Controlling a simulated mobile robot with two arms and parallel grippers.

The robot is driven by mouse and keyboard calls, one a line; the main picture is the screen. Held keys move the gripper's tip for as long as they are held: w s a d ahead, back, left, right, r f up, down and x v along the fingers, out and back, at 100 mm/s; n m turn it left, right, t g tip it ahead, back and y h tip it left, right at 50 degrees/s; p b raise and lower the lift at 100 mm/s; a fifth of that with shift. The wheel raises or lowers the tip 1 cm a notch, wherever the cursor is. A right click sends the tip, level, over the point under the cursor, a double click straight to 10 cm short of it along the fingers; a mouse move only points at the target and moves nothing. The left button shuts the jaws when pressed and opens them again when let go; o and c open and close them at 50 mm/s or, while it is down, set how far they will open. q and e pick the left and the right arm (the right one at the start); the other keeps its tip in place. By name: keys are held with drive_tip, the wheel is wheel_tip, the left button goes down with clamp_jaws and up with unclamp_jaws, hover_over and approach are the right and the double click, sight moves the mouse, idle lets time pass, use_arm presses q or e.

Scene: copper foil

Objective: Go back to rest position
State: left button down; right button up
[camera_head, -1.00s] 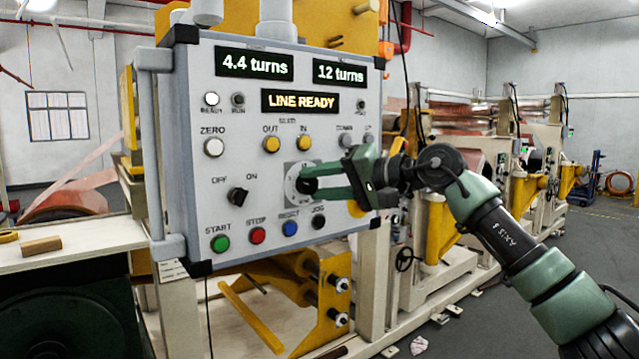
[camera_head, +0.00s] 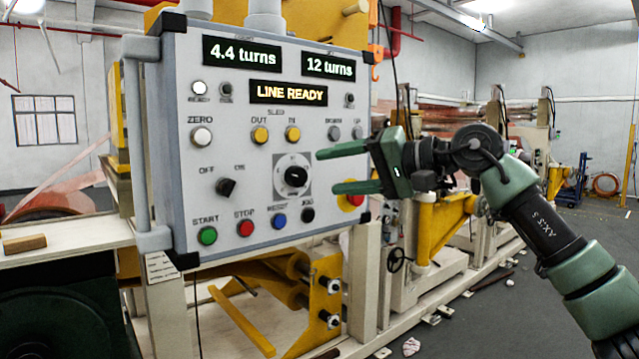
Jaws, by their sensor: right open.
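My right gripper (camera_head: 335,169) is in front of the right half of the control panel (camera_head: 215,130). Its two green fingers are spread apart, with nothing between them, and point left. The black rotary dial (camera_head: 296,176) on its grey plate shows just left of the fingertips, clear of them. The panel's displays read "4.4 turns" (camera_head: 241,53), "12 turns" (camera_head: 328,67) and "LINE READY" (camera_head: 289,93). The gripper partly covers the red emergency button (camera_head: 354,200) on its yellow base. My left gripper is not in view.
A pale bench (camera_head: 70,243) with a small wooden block (camera_head: 25,243) is at the left. Yellow brackets (camera_head: 325,310) sit below the panel. Machines with copper-coloured foil (camera_head: 455,122) stand behind my right arm. Grey floor (camera_head: 560,270) is open at the right.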

drive_tip(key=shift+s+d+r, duration=0.15)
drive_tip(key=shift+s+d, duration=0.2)
drive_tip(key=shift+d, duration=0.05)
